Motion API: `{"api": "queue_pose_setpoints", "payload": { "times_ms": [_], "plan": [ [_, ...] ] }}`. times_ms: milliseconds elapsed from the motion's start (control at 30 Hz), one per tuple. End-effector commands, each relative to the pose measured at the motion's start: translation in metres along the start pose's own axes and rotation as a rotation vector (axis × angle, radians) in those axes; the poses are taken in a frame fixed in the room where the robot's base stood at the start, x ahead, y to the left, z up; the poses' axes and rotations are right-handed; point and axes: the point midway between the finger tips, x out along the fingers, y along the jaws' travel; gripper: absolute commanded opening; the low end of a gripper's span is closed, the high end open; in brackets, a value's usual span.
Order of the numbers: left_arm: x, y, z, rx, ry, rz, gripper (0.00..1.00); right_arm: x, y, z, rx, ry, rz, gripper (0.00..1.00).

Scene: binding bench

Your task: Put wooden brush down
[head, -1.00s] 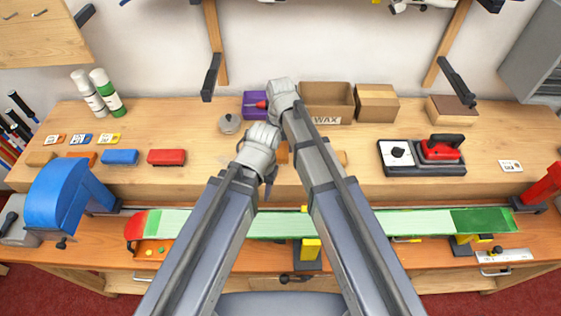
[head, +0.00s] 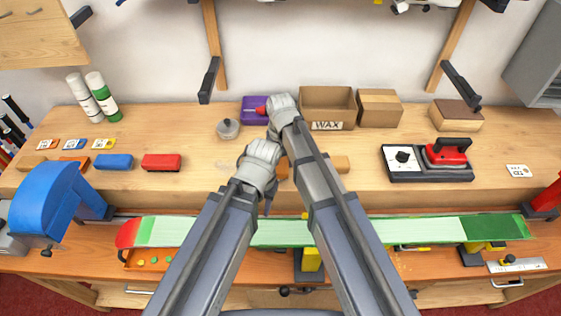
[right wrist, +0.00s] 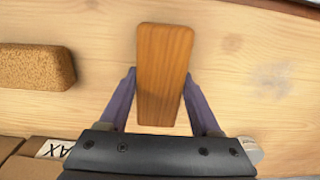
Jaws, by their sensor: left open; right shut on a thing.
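The wooden brush (right wrist: 165,55) is a plain brown block, and my right gripper (right wrist: 159,88) is shut on it, one finger on each long side. In the head view a small part of the brush (head: 283,169) shows between my arms, over the raised back shelf of the bench; the right fingers are hidden behind my arm there. I cannot tell whether the brush touches the wood. My left gripper (head: 268,201) is open and empty, lower and nearer, above the front of the shelf.
A cork block (head: 340,163) lies right of the brush. Behind are a purple box (head: 254,108), the open WAX box (head: 327,104) and a round metal lid (head: 228,129). A green ski base (head: 400,230) runs along the front. The shelf left of the arms has bare room.

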Motion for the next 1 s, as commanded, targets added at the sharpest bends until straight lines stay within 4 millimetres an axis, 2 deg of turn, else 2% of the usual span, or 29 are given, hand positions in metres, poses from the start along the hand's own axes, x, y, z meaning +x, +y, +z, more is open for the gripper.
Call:
{"api": "queue_pose_setpoints", "payload": {
  "times_ms": [67, 100, 333, 367, 733, 1000],
  "plan": [
    [0.004, 0.000, 0.000, 0.000, 0.000, 0.000, 0.45, 0.004, 0.000, 0.000, 0.000, 0.000, 0.000, 0.04],
    [0.004, 0.000, 0.000, 0.000, 0.000, 0.000, 0.45, 0.004, 0.000, 0.000, 0.000, 0.000, 0.000, 0.66],
    [0.003, 0.000, 0.000, 0.000, 0.000, 0.000, 0.45, 0.003, 0.000, 0.000, 0.000, 0.000, 0.000, 0.92],
    [0.003, 0.000, 0.000, 0.000, 0.000, 0.000, 0.45, 0.003, 0.000, 0.000, 0.000, 0.000, 0.000, 0.95],
    [-0.001, 0.000, 0.000, 0.000, 0.000, 0.000, 0.45, -0.001, 0.000, 0.000, 0.000, 0.000, 0.000, 0.95],
    [-0.023, -0.002, 0.001, 0.001, 0.000, 0.000, 0.45, -0.023, 0.000, 0.000, 0.000, 0.000, 0.000, 0.95]
  ]
}}
